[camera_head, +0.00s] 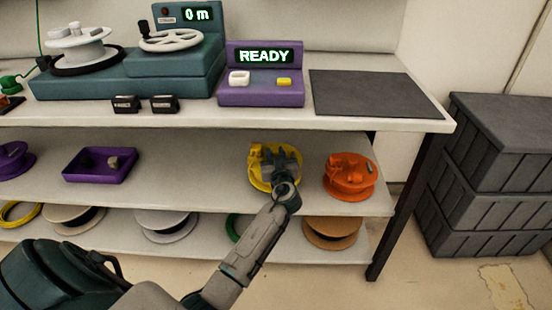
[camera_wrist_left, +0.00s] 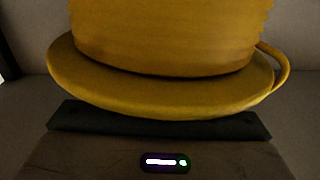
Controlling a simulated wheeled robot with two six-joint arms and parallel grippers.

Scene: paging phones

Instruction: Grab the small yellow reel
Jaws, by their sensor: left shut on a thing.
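The yellow reel (camera_head: 257,180) is on the middle shelf under the bench, left of the orange reel. My left gripper (camera_head: 274,158) reaches in over it and is shut on it; its fingers hide part of the reel. In the left wrist view the reel (camera_wrist_left: 160,85) fills the upper middle, with its wide lower flange close in front of the dark gripper edge and a loop of wire at its right. The fingertips do not show clearly there. My right gripper is in neither view.
An orange reel (camera_head: 349,178) stands close on the right. A purple tray (camera_head: 75,178) and a purple reel (camera_head: 14,160) are on the left of the shelf. Several reels lie below. A dark table leg (camera_head: 395,215) and stacked grey crates (camera_head: 495,180) stand right.

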